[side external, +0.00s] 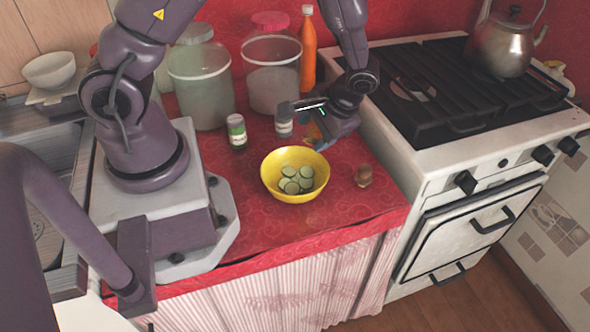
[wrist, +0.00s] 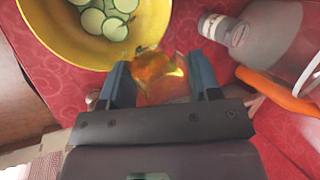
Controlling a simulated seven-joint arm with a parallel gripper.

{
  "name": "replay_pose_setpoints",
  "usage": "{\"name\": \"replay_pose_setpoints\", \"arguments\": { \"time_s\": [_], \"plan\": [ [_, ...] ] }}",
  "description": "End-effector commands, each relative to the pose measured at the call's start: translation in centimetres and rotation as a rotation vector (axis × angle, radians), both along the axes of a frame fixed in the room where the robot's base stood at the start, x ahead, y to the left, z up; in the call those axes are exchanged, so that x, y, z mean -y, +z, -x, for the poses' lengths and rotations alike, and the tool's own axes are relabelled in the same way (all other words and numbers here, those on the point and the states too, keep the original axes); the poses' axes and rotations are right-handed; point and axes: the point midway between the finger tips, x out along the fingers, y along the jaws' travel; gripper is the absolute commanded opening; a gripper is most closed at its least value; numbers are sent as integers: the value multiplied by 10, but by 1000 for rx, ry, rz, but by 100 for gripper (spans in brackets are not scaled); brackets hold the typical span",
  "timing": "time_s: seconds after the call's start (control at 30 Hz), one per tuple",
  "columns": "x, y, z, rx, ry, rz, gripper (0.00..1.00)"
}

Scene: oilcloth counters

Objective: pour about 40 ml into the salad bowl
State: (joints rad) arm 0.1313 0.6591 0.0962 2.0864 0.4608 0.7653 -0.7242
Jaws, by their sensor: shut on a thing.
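The yellow salad bowl (side external: 277,187) stands on the red counter with several cucumber slices (side external: 296,181) in it. In the wrist view the bowl (wrist: 62,46) fills the upper left. My gripper (side external: 322,134) is behind and right of the bowl in the side view, shut on a small clear vessel with amber liquid (wrist: 158,84). The vessel sits between both fingers, close to the bowl's rim in the wrist view. In the side view only a bit of orange shows at the fingers, so its tilt is hard to tell. No stream is clearly visible.
A green-labelled jar (side external: 237,133) and a grey-labelled jar (side external: 284,122) stand behind the bowl. Large glass jars (side external: 200,88) and an orange bottle (side external: 308,48) are farther back. A small brown object (side external: 363,176) lies right of the bowl, before the stove (side external: 440,150).

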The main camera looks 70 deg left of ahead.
Motion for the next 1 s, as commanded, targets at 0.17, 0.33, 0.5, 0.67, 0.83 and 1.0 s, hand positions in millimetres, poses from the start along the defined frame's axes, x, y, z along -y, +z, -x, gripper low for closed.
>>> {"name": "replay_pose_setpoints", "arguments": {
  "time_s": [0.17,0.33,0.5,0.67,0.83,1.0],
  "plan": [
    [1,6,2,-153,5,88,28],
    [2,8,4,-315,3,181,28],
    [-1,9,-2,-461,3,262,28],
    [-5,8,-9,-590,0,336,28],
    [-9,7,-15,-724,1,413,28],
    [-12,5,-20,-834,-1,474,28]
  ]
}}
